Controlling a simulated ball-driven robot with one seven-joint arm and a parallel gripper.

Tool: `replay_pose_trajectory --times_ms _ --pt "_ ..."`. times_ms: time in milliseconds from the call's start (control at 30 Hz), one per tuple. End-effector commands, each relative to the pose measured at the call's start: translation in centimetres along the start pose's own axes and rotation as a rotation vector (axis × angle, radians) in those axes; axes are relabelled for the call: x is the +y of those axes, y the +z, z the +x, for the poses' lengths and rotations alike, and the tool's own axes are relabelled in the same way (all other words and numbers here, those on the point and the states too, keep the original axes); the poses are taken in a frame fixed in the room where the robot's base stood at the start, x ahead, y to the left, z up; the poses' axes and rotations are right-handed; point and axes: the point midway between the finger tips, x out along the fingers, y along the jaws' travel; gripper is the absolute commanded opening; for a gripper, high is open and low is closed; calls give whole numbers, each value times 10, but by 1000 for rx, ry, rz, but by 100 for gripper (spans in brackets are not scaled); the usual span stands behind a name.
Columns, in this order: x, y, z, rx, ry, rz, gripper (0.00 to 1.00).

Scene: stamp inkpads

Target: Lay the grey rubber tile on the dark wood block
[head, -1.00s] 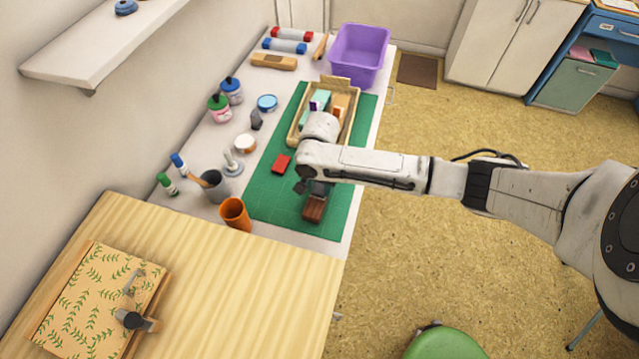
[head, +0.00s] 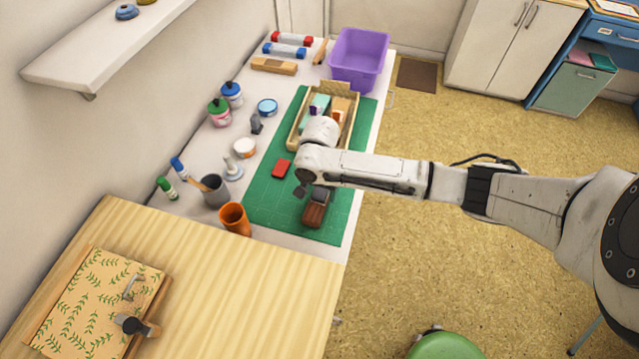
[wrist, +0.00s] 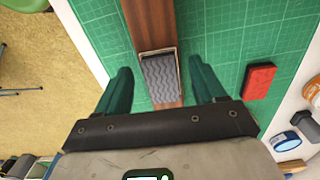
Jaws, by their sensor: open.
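The dark wood block (head: 314,214) lies on the green cutting mat. The grey rubber tile (head: 320,194) lies on its top, towards the far end in the head view. In the wrist view the tile (wrist: 161,77) shows wavy grooves and a thin pale edge, and the wood block (wrist: 150,25) shows beyond it and a little on its near side. My gripper (wrist: 160,65) is open, with one green finger on each side of the tile and a gap to both. In the head view my arm's end hides part of the mat.
A red block (head: 282,168) lies on the mat (head: 275,205), beside my gripper. A wooden tray (head: 293,138) with stamps stands behind. An orange cup (head: 235,217) and a grey cup (head: 214,190) stand to the left.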

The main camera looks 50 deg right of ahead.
Motion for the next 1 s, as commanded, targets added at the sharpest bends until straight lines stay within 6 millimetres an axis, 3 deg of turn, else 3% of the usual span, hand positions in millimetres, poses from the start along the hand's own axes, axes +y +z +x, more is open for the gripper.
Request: replay_pose_trajectory --times_ms 600,1000 --pt "-1 0 -96 0 -2 1 69" --pt "0 0 -105 0 0 0 69"
